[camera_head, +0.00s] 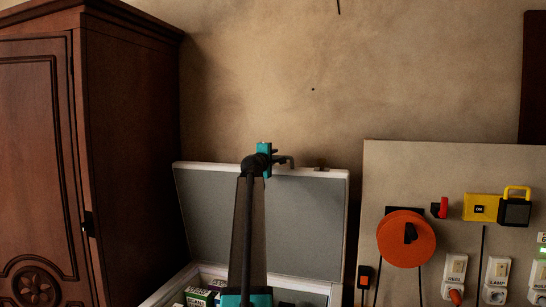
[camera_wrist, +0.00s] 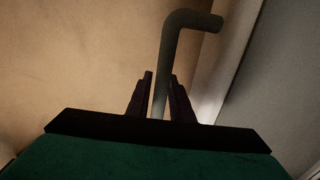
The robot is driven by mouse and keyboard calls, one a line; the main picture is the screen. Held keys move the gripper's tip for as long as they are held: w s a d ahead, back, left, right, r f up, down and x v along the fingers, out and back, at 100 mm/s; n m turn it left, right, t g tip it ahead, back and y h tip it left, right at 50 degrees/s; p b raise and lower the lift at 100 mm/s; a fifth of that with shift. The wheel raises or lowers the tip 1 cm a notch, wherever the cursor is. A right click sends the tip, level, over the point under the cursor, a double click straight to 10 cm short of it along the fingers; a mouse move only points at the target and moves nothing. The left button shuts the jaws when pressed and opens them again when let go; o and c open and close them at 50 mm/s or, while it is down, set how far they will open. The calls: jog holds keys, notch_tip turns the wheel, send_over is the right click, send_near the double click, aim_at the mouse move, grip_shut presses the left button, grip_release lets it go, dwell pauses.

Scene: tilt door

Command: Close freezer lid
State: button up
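The freezer lid (camera_head: 307,220) stands raised and leans back, its grey inner panel facing me in the head view. The freezer body (camera_head: 300,284) is open below it, with small boxes inside. The lid's edge shows at the right of the wrist view (camera_wrist: 232,60).
A tall wooden cabinet (camera_head: 128,150) stands close to the left of the freezer. At the right, a board (camera_head: 440,170) carries an orange reel (camera_head: 405,238), switches and sockets. Plain wall (camera_head: 270,80) lies above and behind the lid.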

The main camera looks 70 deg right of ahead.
jog(key=shift+d, duration=0.1)
jog(key=shift+c, duration=0.4)
grip_shut()
jog(key=shift+w+a+f, duration=0.1)
jog(key=shift+a+f, duration=0.05)
jog(key=shift+a, duration=0.1)
